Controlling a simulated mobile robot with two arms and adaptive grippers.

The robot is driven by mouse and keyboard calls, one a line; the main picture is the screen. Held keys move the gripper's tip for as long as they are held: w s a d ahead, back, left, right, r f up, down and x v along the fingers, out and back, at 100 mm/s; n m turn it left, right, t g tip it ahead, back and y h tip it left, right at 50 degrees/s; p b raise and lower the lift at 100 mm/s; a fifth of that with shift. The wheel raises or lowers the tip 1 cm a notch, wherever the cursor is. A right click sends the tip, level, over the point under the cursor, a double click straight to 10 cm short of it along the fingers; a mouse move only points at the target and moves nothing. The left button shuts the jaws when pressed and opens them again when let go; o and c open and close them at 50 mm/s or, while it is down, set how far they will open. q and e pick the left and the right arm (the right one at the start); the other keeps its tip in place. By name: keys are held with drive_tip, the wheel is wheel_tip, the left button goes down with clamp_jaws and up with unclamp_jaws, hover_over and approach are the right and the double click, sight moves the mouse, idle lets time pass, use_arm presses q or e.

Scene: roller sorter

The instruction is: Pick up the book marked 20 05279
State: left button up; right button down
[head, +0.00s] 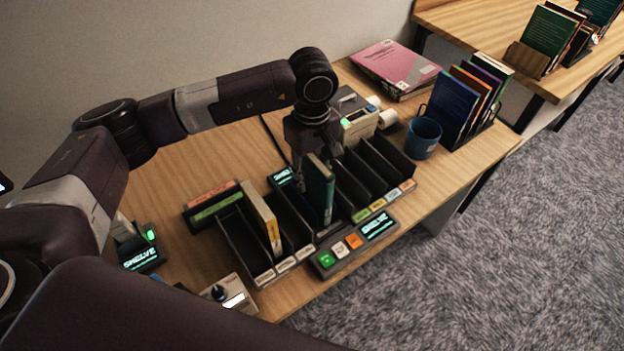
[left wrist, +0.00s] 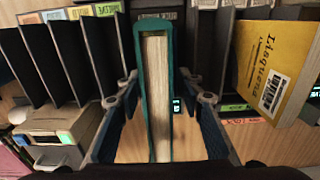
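A teal book (head: 319,192) stands upright in a middle slot of the dark sorter rack (head: 230,226). In the left wrist view its page edge (left wrist: 157,95) faces me, between my fingers. My left gripper (head: 315,160) is above the rack; in the left wrist view (left wrist: 158,80) its fingers straddle the book. The left fingertip is close to the cover, and a small gap shows on the right. The yellow book (head: 263,217) leans in a slot to the left; its cover in the left wrist view (left wrist: 275,60) bears a barcode. I cannot read the number 20 05279 on any book.
A label printer (head: 358,120) stands behind the rack, with a blue cup (head: 424,136) and a row of books (head: 455,105) at the right. A pink book (head: 395,66) lies at the back. A button panel (head: 352,243) lies along the rack's front.

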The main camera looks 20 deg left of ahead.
use_arm(q)
clamp_jaws()
drive_tip(key=shift+r, duration=0.15)
idle(0.4)
